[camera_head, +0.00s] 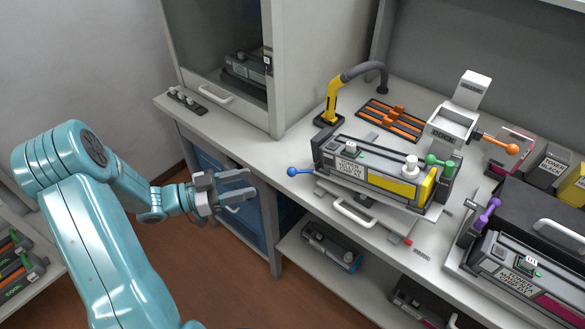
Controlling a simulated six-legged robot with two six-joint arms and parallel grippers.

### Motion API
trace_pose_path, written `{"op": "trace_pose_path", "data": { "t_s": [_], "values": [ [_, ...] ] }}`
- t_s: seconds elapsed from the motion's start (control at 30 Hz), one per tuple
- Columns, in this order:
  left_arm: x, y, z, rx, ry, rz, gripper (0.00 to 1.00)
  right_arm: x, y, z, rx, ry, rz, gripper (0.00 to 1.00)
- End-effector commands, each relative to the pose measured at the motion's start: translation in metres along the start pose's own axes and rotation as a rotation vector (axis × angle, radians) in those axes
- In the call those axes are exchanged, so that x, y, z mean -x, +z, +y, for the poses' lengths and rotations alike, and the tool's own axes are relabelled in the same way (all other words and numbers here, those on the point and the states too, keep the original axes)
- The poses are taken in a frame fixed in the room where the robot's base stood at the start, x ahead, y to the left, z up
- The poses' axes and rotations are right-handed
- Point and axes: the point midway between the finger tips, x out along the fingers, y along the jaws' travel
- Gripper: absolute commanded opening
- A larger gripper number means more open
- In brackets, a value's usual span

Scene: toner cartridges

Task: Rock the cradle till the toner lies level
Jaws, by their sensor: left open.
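A long grey toner cartridge (372,179) with a yellow panel lies in a grey cradle (447,187) on the bench, right of centre. A blue ball knob (292,171) sticks out at the cradle's left end. A green knob (436,160) and a white cap (411,163) are at the cartridge's right end. The toner inside is not visible, so I cannot tell how it lies. My left gripper (251,184) is open and empty, in front of the bench edge, left of the blue knob and apart from it. My right gripper is not in view.
A white handle (354,214) sits in front of the cradle. A yellow-handled hose (331,100), an orange-slatted rack (393,121) and a white hopper (453,124) stand behind. Another cartridge with a magenta panel (525,283) is at right. A cabinet (222,60) bounds the left.

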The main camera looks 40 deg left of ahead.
Motion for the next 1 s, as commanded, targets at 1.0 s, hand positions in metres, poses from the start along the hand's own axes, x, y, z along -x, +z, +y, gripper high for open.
{"op": "trace_pose_path", "data": {
  "t_s": [1.0],
  "values": [
    [-0.126,0.0,-0.003,0.0,0.005,0.001,0.31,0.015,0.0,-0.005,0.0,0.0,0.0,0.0]
  ]
}}
